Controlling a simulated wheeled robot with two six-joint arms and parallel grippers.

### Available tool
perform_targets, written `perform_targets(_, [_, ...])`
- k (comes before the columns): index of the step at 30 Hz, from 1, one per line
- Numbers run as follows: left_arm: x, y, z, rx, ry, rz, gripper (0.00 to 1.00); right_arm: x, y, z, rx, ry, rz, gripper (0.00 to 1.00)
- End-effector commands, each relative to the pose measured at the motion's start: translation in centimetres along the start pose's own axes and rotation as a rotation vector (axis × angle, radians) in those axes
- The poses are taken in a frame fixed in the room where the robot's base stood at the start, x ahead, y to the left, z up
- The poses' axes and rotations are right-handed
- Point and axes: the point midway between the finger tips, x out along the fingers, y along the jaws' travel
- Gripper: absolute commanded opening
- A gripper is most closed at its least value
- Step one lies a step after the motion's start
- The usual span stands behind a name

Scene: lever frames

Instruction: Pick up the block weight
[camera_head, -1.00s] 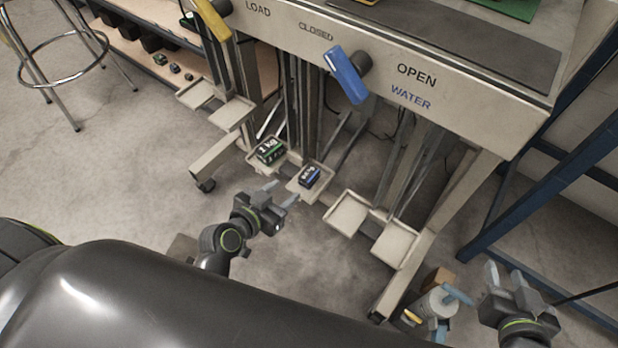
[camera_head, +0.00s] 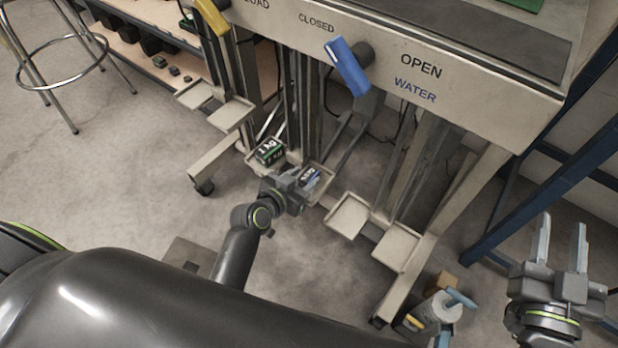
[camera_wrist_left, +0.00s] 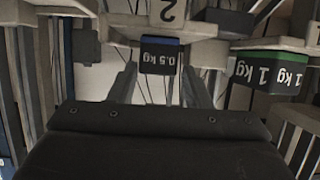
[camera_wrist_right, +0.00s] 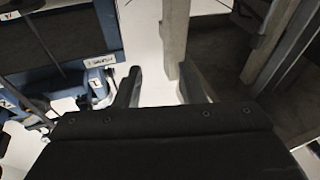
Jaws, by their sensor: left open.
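Two block weights sit on small trays low on the lever frame. One is a dark block with a green edge marked 1 kg (camera_head: 269,151), also in the left wrist view (camera_wrist_left: 270,72). The other is a smaller dark block with a blue edge marked 0.5 kg (camera_head: 309,176); it shows in the left wrist view (camera_wrist_left: 161,57) ahead of the gap between my left fingers. My left gripper (camera_head: 308,187) is open beside the smaller block and partly hides it; I cannot tell whether they touch. My right gripper (camera_head: 561,228) is open and empty, away at the right.
Empty trays (camera_head: 348,216) hang right of the blocks and more (camera_head: 230,116) hang to the left. The bench edge with yellow and blue levers (camera_head: 347,67) overhangs them.

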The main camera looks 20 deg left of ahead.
Motion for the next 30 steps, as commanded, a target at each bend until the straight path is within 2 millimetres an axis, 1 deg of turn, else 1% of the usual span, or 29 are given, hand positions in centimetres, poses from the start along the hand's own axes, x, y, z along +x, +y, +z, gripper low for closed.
perform_targets(8, [2.0, 0.2, 0.3, 0.0, 0.0, 0.001, 0.44, -0.1, -0.3, -4.2, -0.038, 0.245, -0.003, 0.36])
perform_targets(15, [3.8, 0.3, 0.3, 0.0, 0.001, 0.001, 0.44, -1.1, -0.7, -7.8, -0.072, 0.46, -0.01, 0.36])
perform_targets(18, [4.3, 0.3, 0.3, 0.0, -0.001, 0.0, 0.44, -1.6, -0.9, -8.9, -0.083, 0.529, -0.014, 0.36])
perform_targets(24, [4.8, 0.3, 0.2, 0.001, 0.0, -0.001, 0.44, -2.2, -1.1, -9.9, -0.093, 0.591, -0.018, 0.36])
perform_targets(30, [4.8, 0.3, 0.2, 0.001, 0.0, -0.001, 0.44, -2.2, -1.1, -9.9, -0.093, 0.592, -0.018, 0.36])
